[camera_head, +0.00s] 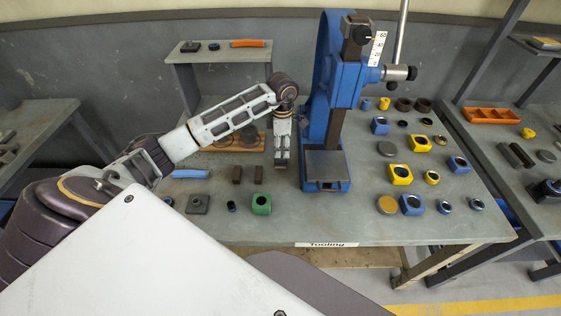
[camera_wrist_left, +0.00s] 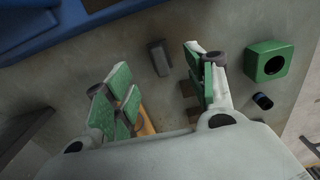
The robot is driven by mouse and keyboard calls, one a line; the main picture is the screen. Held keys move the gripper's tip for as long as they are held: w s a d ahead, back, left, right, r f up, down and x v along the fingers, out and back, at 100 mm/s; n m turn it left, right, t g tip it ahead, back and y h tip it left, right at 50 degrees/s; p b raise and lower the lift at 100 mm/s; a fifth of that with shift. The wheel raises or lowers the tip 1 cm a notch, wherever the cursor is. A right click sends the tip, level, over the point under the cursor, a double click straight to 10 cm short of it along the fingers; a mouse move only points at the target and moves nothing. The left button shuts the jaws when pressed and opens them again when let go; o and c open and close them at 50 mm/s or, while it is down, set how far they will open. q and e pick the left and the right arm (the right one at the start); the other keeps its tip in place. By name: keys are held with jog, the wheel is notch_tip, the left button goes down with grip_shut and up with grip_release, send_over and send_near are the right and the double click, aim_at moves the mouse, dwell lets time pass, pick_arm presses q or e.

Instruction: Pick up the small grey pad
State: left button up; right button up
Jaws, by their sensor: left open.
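The small grey pad (camera_wrist_left: 159,57) lies on the bench in the left wrist view, a short dark grey block seen between and beyond the fingertips. In the head view I cannot make it out; my left gripper seems to cover it. My left gripper (camera_head: 282,158) points down at the bench just left of the blue press. In the left wrist view its green-padded fingers (camera_wrist_left: 160,78) are spread and empty, with the pad apart from both. My right gripper is not in view.
The blue arbor press (camera_head: 325,165) stands close on the right. Two brown blocks (camera_head: 237,174), a green block (camera_head: 261,204) and a dark blue ring (camera_head: 231,206) lie to the left and front. A low shelf (camera_head: 215,55) stands behind. Several yellow and blue parts lie right of the press.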

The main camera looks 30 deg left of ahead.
aim_at(280, 162)
pick_arm(q)
jog(key=shift+f, duration=1.35)
jog(key=shift+f, duration=0.1)
jog(key=shift+s+a+f+p, duration=0.1)
jog(key=shift+a+f+p, duration=0.1)
jog(key=shift+f+p, duration=0.75)
jog(key=shift+a+f, duration=0.1)
jog(key=shift+f, duration=1.45)
jog(key=c, duration=1.1)
